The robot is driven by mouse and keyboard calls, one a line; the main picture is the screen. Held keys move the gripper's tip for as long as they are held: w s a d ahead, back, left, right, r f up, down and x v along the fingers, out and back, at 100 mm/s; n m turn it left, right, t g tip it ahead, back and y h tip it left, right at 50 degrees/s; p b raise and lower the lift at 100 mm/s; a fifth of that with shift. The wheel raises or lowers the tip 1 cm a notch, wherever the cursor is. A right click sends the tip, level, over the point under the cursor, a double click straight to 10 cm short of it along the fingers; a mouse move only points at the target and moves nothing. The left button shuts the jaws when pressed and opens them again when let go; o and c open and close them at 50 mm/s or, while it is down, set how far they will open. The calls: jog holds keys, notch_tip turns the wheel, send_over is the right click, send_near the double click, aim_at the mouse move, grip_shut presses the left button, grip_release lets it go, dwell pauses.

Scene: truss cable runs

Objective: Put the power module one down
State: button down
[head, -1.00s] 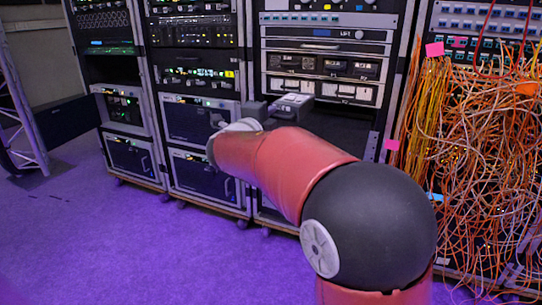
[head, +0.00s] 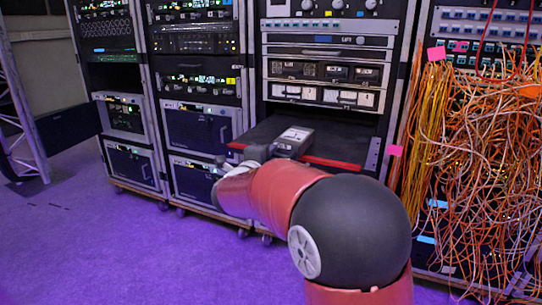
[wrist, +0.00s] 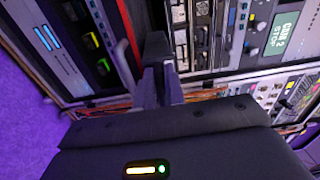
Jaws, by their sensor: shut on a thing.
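The power module one (head: 294,140) is a grey box with a light label on top. In the head view it is at the front of a dark shelf (head: 345,136) with a red front edge, in the middle rack. It is on or just above the shelf; I cannot tell whether it touches. My gripper (head: 262,152) is shut on the module's near left end, partly hidden by my arm. In the wrist view my gripper (wrist: 162,75) points toward the rack fronts, and I cannot make out the module clearly there.
Rack units with white-framed panels (head: 325,70) sit above the shelf. A neighbouring rack (head: 200,125) stands to the left. Tangled orange and yellow cables (head: 480,170) hang at the right. The purple floor (head: 120,240) is clear at the front left.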

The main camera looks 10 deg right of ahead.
jog(key=shift+r, duration=0.15)
jog(key=c, duration=1.9)
grip_release()
jog(key=shift+f, duration=0.2)
jog(key=o, duration=0.4)
